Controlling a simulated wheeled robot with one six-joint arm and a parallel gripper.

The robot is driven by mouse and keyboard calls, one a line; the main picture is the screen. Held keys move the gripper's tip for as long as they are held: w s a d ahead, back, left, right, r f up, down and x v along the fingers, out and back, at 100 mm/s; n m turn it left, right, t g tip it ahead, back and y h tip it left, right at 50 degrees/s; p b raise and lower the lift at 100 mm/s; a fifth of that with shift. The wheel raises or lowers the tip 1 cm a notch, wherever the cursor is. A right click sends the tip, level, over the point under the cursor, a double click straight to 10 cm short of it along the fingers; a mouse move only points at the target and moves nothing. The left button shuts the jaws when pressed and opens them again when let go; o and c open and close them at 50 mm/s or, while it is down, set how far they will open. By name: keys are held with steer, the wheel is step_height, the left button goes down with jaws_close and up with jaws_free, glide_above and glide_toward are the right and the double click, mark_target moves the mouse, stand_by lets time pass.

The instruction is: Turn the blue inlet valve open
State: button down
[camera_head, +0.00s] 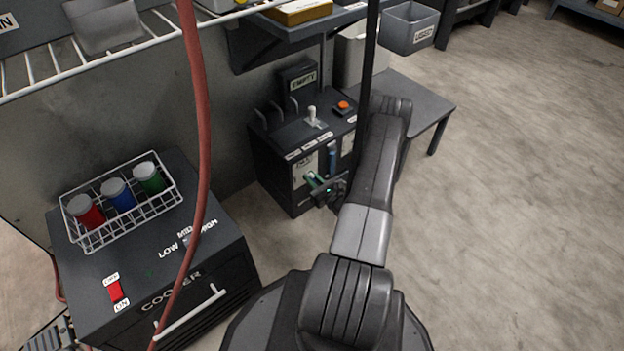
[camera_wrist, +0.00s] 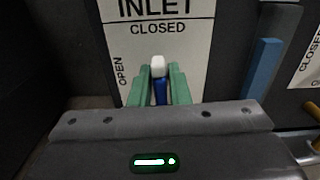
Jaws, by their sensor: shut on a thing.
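The blue inlet valve (camera_wrist: 160,94) has a white tip and stands upright in the wrist view, pointing towards the word CLOSED. Its white plate (camera_wrist: 190,52) reads INLET, with CLOSED at the top and OPEN on the left side. My gripper (camera_wrist: 160,84) has green fingers, one on each side of the valve handle, shut on it. In the head view my gripper (camera_head: 315,181) is at the front of the dark cabinet (camera_head: 279,168). The valve itself is hidden there by the fingers.
A blue upright bar (camera_wrist: 263,68) stands right of the plate, and a brass-coloured part (camera_wrist: 314,112) is at the right edge. A cooler (camera_head: 205,262) with a wire basket (camera_head: 128,221) stands left. A red hose (camera_head: 203,120) hangs in front. Open floor (camera_head: 520,200) lies right.

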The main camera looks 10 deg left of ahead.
steer(key=n+b, duration=0.2)
steer(key=n, duration=0.1)
steer(key=shift+f+n, duration=0.2)
steer(key=shift+n, duration=0.1)
steer(key=n+b, duration=0.1)
steer(key=n, duration=0.3)
steer(key=shift+s+a+n, duration=0.1)
steer(key=shift+s+n, duration=0.05)
steer(key=shift+n, duration=0.15)
steer(key=n, duration=0.9)
steer(key=shift+f, duration=0.1)
steer(key=shift+n, duration=0.3)
steer(key=c, duration=1.5)
jaws_free()
